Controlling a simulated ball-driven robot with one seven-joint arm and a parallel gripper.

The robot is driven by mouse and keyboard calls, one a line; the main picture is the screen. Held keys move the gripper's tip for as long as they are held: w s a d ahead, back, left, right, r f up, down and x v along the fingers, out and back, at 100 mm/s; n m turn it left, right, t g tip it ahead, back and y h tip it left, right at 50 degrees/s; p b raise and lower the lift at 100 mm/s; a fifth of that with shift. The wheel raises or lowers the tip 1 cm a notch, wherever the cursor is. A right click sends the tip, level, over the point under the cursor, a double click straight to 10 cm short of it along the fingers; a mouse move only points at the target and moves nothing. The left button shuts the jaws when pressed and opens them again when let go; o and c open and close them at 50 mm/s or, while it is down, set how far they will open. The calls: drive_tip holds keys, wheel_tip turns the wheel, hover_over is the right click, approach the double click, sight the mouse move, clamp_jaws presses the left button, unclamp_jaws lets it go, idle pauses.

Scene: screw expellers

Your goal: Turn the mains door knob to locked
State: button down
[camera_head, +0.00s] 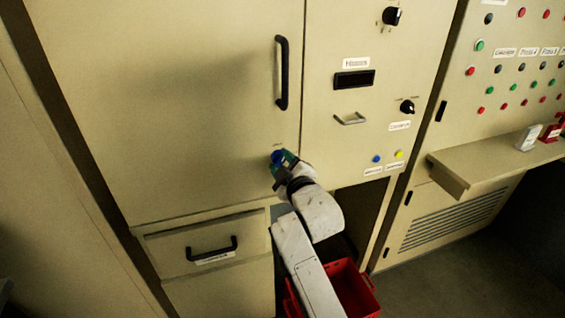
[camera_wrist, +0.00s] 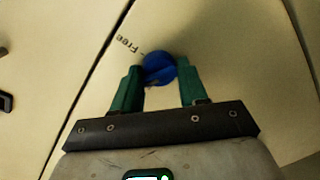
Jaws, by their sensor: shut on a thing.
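The mains door knob (camera_wrist: 160,68) is a round blue knob on the beige cabinet door (camera_head: 190,90). In the wrist view it sits between the green fingertips of my gripper (camera_wrist: 159,76), which is shut on it. A "Free" label is printed on the door to the upper left of the knob. In the head view the knob (camera_head: 277,156) shows as a small blue spot, partly hidden by my gripper (camera_head: 284,164). The knob's exact turn angle cannot be told.
A black door handle (camera_head: 282,73) stands above the knob. A drawer with a black handle (camera_head: 211,248) is below left. A red crate (camera_head: 362,290) is on the floor below. Black selector knobs (camera_head: 407,106) and a control desk shelf (camera_head: 490,160) are to the right.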

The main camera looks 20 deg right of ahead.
drive_tip(key=n+p, duration=0.1)
drive_tip(key=n, duration=0.4)
drive_tip(key=shift+r+h, duration=0.1)
drive_tip(key=shift+h, duration=0.2)
drive_tip(key=shift+n, duration=0.3)
drive_tip(key=c, duration=0.6)
unclamp_jaws()
drive_tip(key=shift+c, duration=0.2)
drive_tip(key=s+p, duration=0.1)
drive_tip(key=s, duration=0.9)
drive_tip(key=shift+s+r, duration=0.35)
